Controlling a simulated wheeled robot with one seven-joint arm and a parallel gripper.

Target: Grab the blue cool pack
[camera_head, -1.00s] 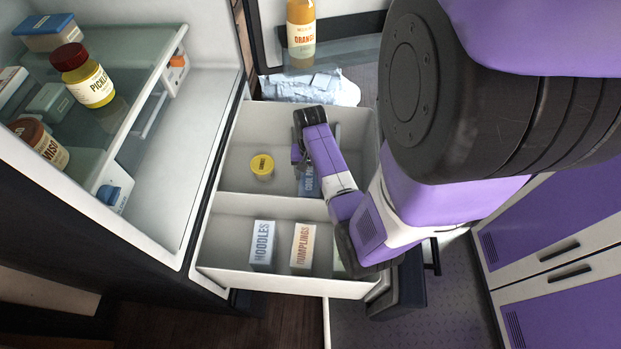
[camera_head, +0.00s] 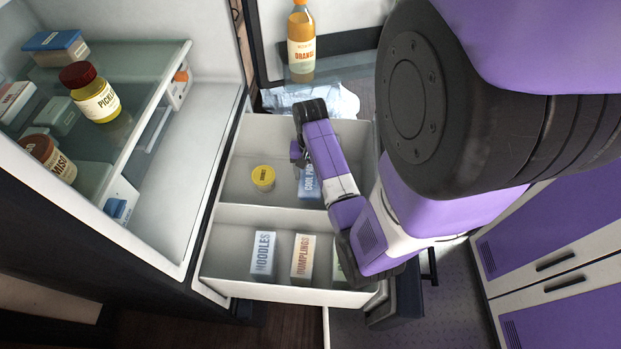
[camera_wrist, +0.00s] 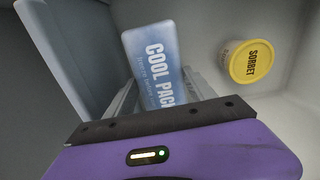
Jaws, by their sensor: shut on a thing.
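The blue cool pack (camera_head: 308,184) is in the back compartment of the open white drawer (camera_head: 213,250). In the wrist view the cool pack (camera_wrist: 152,62) shows its "COOL PACK" label and stands between my two fingers. My gripper (camera_wrist: 150,95) is shut on it. In the head view my purple and black wrist (camera_head: 320,150) reaches down into that compartment, and it hides part of the pack. I cannot tell whether the pack touches the drawer floor.
A yellow-lidded sorbet tub (camera_head: 263,178) is left of the pack. Noodles (camera_head: 263,255) and dumplings (camera_head: 302,257) boxes stand in the front compartment. Drawer walls and a divider surround the gripper. A glass fridge shelf (camera_head: 125,115) with jars is at left; an orange bottle (camera_head: 301,45) stands behind.

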